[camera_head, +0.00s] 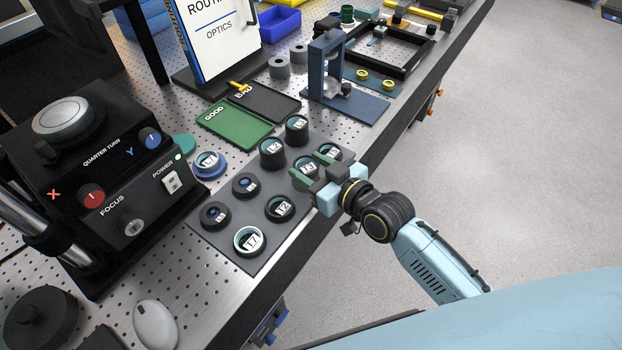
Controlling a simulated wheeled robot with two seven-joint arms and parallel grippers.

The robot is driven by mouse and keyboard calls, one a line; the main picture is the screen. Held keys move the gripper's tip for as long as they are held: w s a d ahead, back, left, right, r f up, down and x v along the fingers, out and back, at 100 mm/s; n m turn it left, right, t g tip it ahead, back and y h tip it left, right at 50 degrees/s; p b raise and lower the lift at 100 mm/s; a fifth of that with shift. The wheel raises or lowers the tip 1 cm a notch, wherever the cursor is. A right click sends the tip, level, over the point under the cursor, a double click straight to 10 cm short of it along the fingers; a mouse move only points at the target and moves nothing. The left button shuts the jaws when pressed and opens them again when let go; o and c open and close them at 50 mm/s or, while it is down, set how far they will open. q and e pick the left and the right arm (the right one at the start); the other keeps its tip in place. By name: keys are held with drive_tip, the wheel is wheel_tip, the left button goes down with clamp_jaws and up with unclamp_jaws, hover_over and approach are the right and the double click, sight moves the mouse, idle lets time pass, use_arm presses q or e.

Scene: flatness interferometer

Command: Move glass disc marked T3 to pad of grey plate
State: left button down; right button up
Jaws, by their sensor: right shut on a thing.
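The glass disc that seems to be marked T3 (308,165), its label small and partly unclear, sits in a dark round mount at the right side of the dark grey mat (271,248). My right gripper (312,168) comes in from the right, with its green fingertips on either side of this disc. It is shut on it, low over the mat; I cannot tell whether the disc is clear of the mat. The fingers hide part of its rim. I cannot tell which surface is the pad of the grey plate. My left gripper is not in view.
Several similar marked discs stand close by, including T7 (249,241) and T2 (280,208). A black instrument (95,165) stands left. The green GOOD tray (234,129), black BAD tray (266,103) and a blue stand (325,70) lie beyond. The table's edge runs below my right gripper.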

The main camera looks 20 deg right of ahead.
wheel_tip(320, 180, down, 4)
drive_tip(key=shift+r+b, duration=0.25)
drive_tip(key=shift+b, duration=0.1)
drive_tip(key=shift+f, duration=0.2)
drive_tip(key=o, duration=1)
drive_tip(key=shift+r, duration=0.15)
drive_tip(key=v, duration=1.2)
drive_tip(key=shift+p, duration=0.4)
